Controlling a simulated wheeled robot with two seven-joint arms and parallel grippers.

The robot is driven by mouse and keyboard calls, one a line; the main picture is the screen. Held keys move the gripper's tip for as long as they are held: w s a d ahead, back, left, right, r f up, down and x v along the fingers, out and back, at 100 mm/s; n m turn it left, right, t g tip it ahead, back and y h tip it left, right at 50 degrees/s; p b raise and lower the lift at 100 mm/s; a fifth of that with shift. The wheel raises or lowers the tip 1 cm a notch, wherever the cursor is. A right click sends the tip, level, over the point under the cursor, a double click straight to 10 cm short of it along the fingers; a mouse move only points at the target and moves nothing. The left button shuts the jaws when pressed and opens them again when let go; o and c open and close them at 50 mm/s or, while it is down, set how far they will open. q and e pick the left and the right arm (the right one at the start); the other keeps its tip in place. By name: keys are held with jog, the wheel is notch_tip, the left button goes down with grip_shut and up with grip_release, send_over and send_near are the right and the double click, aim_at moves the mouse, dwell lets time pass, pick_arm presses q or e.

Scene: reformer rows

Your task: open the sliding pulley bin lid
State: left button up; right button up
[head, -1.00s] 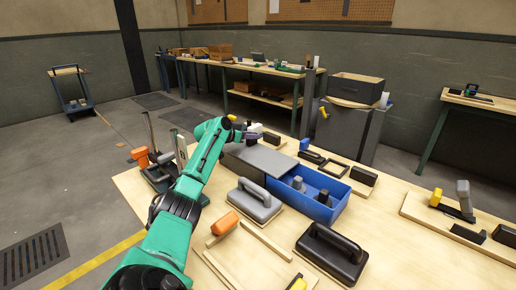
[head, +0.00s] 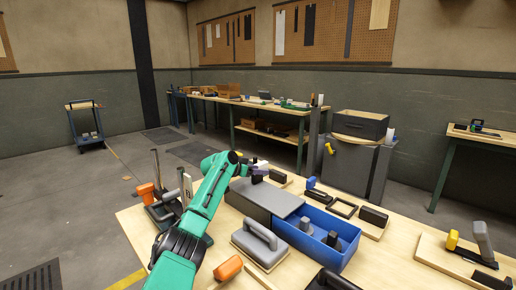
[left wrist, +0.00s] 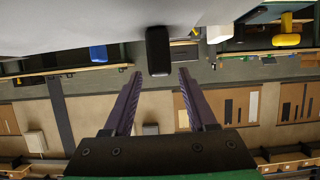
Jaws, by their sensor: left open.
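The blue bin (head: 325,262) stands on the workbench with its grey sliding lid (head: 268,197) over its left part. A black handle (head: 257,176) stands at the lid's far left end. My left gripper (head: 257,168) is at this handle. In the left wrist view, the handle (left wrist: 158,50) lies centred at the open fingertips (left wrist: 159,74), with a gap on each side. The pale lid surface (left wrist: 90,20) fills the top of that view.
A grey handled block (head: 259,245) and an orange-handled piece (head: 228,268) lie in front of the bin. A black frame (head: 342,208) and a black block (head: 373,216) lie behind it. A stand with upright posts (head: 163,208) is left of my arm.

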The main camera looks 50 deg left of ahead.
pick_arm(q)
notch_tip(320, 180, up, 18)
jog(key=p, duration=0.4)
jog(key=shift+r, duration=0.25)
jog(key=shift+f, duration=0.15)
